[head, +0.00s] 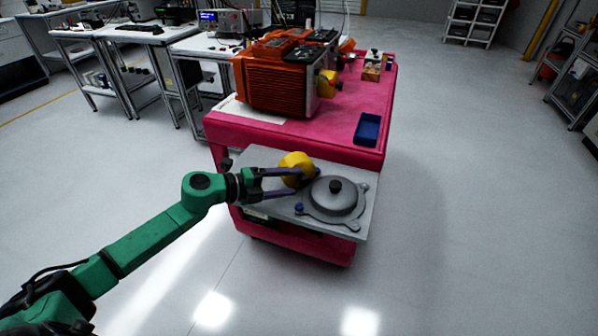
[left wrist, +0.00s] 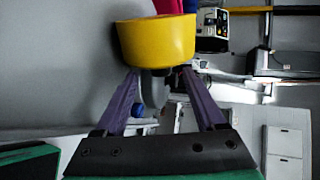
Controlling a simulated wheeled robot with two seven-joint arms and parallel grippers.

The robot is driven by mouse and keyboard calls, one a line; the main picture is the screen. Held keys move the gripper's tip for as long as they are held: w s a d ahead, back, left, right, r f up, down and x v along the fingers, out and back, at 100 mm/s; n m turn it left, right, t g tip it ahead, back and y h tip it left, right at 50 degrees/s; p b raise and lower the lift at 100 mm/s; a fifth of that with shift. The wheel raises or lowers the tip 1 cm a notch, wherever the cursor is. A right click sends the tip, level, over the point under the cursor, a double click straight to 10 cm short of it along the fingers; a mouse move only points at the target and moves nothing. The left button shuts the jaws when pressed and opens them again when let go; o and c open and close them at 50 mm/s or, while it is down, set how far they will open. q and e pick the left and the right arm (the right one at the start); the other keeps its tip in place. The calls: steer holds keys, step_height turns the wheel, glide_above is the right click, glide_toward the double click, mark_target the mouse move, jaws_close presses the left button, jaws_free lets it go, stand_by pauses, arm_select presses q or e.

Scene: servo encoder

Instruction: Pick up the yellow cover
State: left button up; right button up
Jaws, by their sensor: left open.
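The yellow cover (head: 296,162) is a round yellow cap at the back of the grey plate (head: 262,158) on the front of the pink cart. My left gripper (head: 303,181) reaches in from the left with its two purple fingers open around the cover's near side. In the left wrist view the cover (left wrist: 157,42) is just beyond the fingertips of my gripper (left wrist: 160,70), which are spread to either side of its lower part. I cannot tell whether they touch it. My right gripper is not in view.
A grey round flange with a black knob (head: 334,202) sits on the plate, right of the cover. Behind, the pink cart top (head: 340,118) carries an orange motor unit (head: 275,80) and a blue tray (head: 368,129). The floor right of the cart is clear.

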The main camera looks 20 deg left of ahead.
arm_select(q)
steer(key=shift+x, duration=1.2)
jaws_close()
